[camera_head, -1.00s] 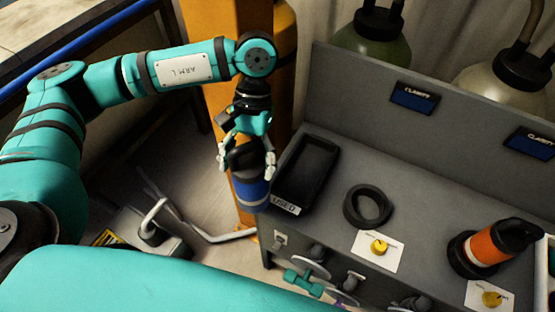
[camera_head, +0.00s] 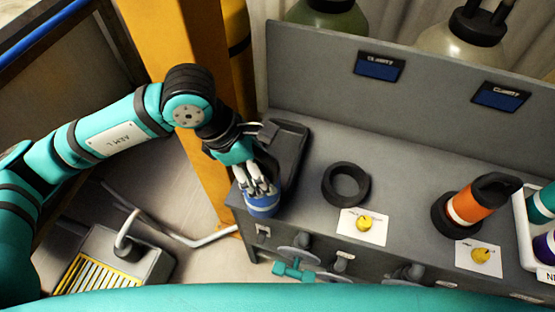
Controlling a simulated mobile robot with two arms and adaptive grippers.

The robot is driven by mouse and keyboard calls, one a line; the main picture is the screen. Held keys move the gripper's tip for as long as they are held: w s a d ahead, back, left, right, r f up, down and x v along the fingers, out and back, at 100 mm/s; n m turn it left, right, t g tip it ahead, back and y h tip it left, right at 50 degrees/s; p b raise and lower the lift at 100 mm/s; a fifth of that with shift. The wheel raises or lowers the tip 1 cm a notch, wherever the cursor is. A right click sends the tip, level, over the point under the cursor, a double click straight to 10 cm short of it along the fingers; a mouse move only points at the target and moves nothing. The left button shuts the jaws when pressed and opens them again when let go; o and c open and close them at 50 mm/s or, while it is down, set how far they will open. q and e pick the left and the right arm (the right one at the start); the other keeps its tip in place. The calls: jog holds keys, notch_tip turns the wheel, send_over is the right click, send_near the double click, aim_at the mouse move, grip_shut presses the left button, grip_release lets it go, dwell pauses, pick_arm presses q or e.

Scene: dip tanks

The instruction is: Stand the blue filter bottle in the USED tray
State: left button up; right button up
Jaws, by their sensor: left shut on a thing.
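The blue filter bottle (camera_head: 262,207) has a blue body with a pale band, and its upper part is hidden by my fingers. My left gripper (camera_head: 258,187) is shut on it from above. The bottle is at the near end of the black USED tray (camera_head: 291,150), by the bench's front left corner. The tray's label and near end are hidden behind the hand and bottle. I cannot tell whether the bottle touches the tray. My right gripper is not in view.
An empty black ring (camera_head: 346,184) lies right of the tray. An orange bottle (camera_head: 470,205) stands in another ring. A white tray (camera_head: 525,235) with bottles is at the right edge. Valves (camera_head: 301,250) line the bench front. A back panel (camera_head: 330,65) rises behind.

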aim_at(279, 169)
pick_arm(q)
jog(key=shift+s+d+r+n+t, duration=0.15)
jog(key=shift+d+n+t, duration=0.1)
jog(key=shift+d+n, duration=0.3)
jog(key=shift+d+r+n+t, duration=0.15)
jog(key=shift+d+n+t, duration=0.1)
jog(key=shift+d+n, duration=0.3)
jog(key=shift+d+r+n+t+y, duration=0.3)
jog(key=shift+d+n, duration=0.4)
jog(key=shift+n, duration=0.2)
jog(key=w+f+p, duration=0.2)
jog(key=w+p, duration=0.1)
jog(key=w, duration=0.5)
jog(key=w+f+p, duration=0.3)
jog(key=w+p, duration=0.1)
jog(key=w, duration=0.4)
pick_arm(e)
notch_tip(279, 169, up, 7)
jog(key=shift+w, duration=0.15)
pick_arm(q)
jog(key=shift+a+f, duration=0.1)
jog(key=o, duration=1.7)
jog(key=shift+s, duration=0.1)
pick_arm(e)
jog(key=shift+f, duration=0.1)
pick_arm(q)
jog(key=shift+o, duration=0.2)
